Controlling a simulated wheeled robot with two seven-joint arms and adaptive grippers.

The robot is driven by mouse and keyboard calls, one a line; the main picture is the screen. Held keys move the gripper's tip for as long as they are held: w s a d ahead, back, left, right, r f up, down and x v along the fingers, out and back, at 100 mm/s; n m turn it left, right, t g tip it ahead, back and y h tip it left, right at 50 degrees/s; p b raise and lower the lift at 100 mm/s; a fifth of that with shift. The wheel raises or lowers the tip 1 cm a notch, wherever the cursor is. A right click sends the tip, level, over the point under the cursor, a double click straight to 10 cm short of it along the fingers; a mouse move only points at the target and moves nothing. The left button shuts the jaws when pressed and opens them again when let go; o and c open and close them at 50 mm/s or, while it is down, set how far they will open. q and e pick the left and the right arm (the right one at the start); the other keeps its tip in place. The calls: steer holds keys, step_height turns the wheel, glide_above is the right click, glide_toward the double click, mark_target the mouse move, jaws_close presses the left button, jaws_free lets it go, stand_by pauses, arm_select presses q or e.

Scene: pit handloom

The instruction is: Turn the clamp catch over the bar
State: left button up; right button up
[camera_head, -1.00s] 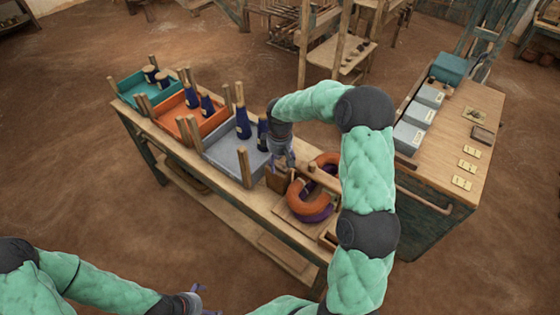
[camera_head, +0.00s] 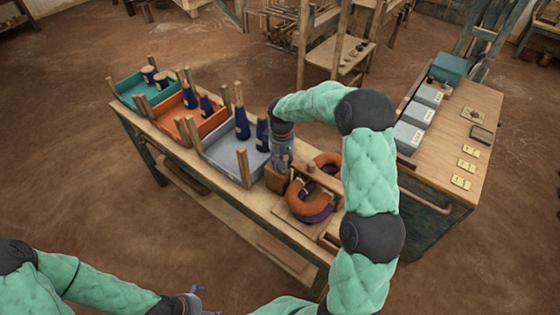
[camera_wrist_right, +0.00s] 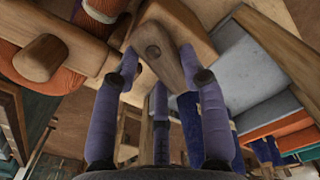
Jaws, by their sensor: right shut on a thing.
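The clamp catch (camera_wrist_right: 168,62) is a small wooden lever with a round pivot, on a pale wooden block (camera_wrist_right: 175,20). The block also shows in the head view (camera_head: 276,181). The wooden bar (camera_wrist_right: 85,48) lies to the catch's left in the wrist view, with a round peg (camera_wrist_right: 38,58). In the head view the bar (camera_head: 322,179) crosses over the orange and purple hanks. My right gripper (camera_wrist_right: 158,62) is shut on the catch, with fingers on both sides; it covers the catch in the head view (camera_head: 283,158). My left gripper (camera_head: 200,300) is low at the bottom edge, its fingers partly visible.
Orange and purple hanks (camera_head: 308,203) lie beside the clamp on the bench. Grey (camera_head: 225,150), orange (camera_head: 178,120) and teal (camera_head: 135,88) trays with posts and blue bobbins stand left of the gripper. A second table (camera_head: 450,150) with grey boxes stands right.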

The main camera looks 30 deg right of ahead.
steer(key=m, duration=0.4)
steer(key=d+m, duration=0.1)
steer(key=m, duration=0.1)
steer(key=shift+s+b, duration=0.3)
steer(key=shift+s, duration=0.05)
steer(key=shift+s+d+m+b, duration=0.1)
steer(key=shift+s+m, duration=0.05)
steer(key=shift+m, duration=0.9)
steer(key=shift+s+d+m+b, duration=0.1)
steer(key=shift+s+m+b, duration=0.1)
steer(key=shift+m, duration=0.8)
steer(key=shift+s+d+m+b, duration=0.1)
steer(key=shift+s+m, duration=0.05)
steer(key=shift+m, duration=0.9)
steer(key=o, duration=1.2)
steer(key=shift+c, duration=0.2)
step_height(320, 180, up, 12)
steer(key=shift+s+f, duration=0.1)
